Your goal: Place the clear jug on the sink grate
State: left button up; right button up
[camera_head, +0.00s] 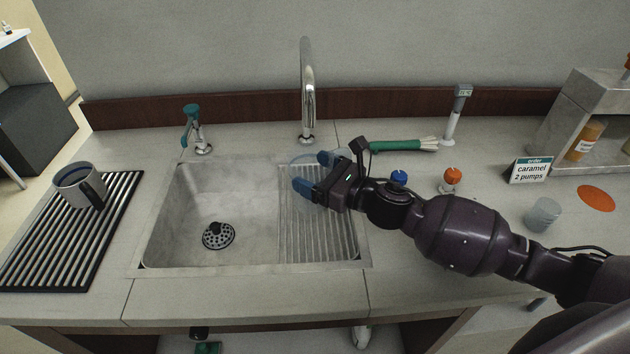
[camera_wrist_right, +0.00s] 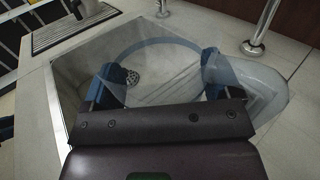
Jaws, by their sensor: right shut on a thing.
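The clear jug (camera_head: 300,160) is see-through and faint in the head view, around the blue fingers of my right gripper (camera_head: 312,173). In the right wrist view the jug (camera_wrist_right: 258,88) shows a round rim and a handle on the right side. My right gripper (camera_wrist_right: 160,75) is shut on it. The jug is over the right part of the sink, above the ribbed sink grate (camera_head: 318,240). I cannot tell whether its base touches the grate. The grate also shows through the jug in the wrist view. My left gripper is out of view.
The sink basin (camera_head: 180,225) has a drain (camera_head: 218,235) and lies left of the grate. A tall faucet (camera_head: 308,95) stands behind. A grey mug (camera_head: 75,186) sits on a black slatted rack (camera_head: 45,250) at left. A green-handled brush (camera_head: 395,145) lies behind my right arm.

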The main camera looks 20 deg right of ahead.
notch_tip(320, 180, down, 3)
jog(key=shift+r, duration=0.2)
jog(key=shift+f+b, duration=0.15)
jog(key=shift+b, duration=0.2)
jog(key=o, duration=0.8)
jog(key=shift+r, duration=0.2)
jog(key=v, duration=1)
jog(key=shift+s, duration=0.15)
jog(key=shift+v, duration=0.9)
